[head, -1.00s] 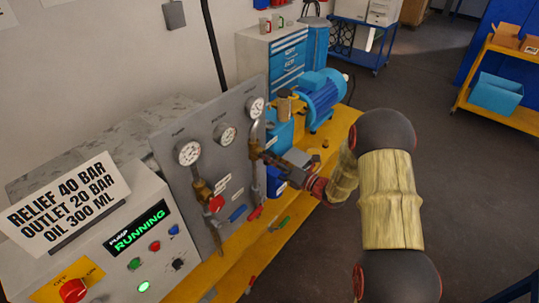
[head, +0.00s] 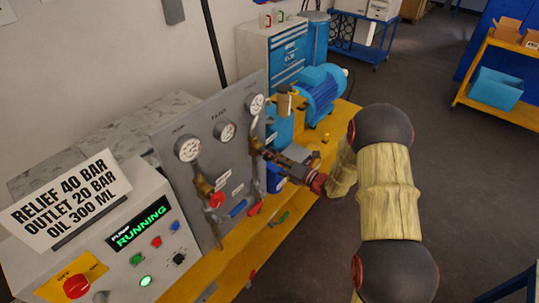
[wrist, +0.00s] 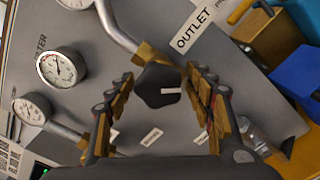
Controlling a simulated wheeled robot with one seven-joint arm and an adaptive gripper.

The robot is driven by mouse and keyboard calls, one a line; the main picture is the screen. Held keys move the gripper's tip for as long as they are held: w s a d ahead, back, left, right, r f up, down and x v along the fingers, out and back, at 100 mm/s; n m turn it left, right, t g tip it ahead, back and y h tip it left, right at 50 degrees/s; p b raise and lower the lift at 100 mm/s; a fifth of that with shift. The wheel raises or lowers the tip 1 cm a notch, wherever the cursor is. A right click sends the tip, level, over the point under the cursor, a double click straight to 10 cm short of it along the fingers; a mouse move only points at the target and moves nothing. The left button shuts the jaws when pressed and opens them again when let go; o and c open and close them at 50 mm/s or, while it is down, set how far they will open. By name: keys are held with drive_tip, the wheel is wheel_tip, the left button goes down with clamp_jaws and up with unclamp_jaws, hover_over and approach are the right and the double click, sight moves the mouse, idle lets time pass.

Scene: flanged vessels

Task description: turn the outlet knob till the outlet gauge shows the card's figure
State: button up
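The outlet knob (wrist: 160,86) is black with a white mark and sits on a brass valve, in the middle of the wrist view. My gripper (wrist: 160,74) has one finger on each side of it, with what looks like a narrow gap at each side. The card (head: 66,200) reads outlet 20 bar.
The grey panel (head: 170,171) also carries a pump gauge (head: 188,149), a filter gauge (head: 225,131) and a red-handled valve (head: 216,200). The control box display (head: 141,224) reads pump running. A blue motor (head: 320,92) stands behind. Open floor lies to the right.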

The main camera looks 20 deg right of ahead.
drive_tip(key=shift+o, duration=0.5)
drive_tip(key=shift+s, duration=0.1)
drive_tip(key=v, duration=1.2)
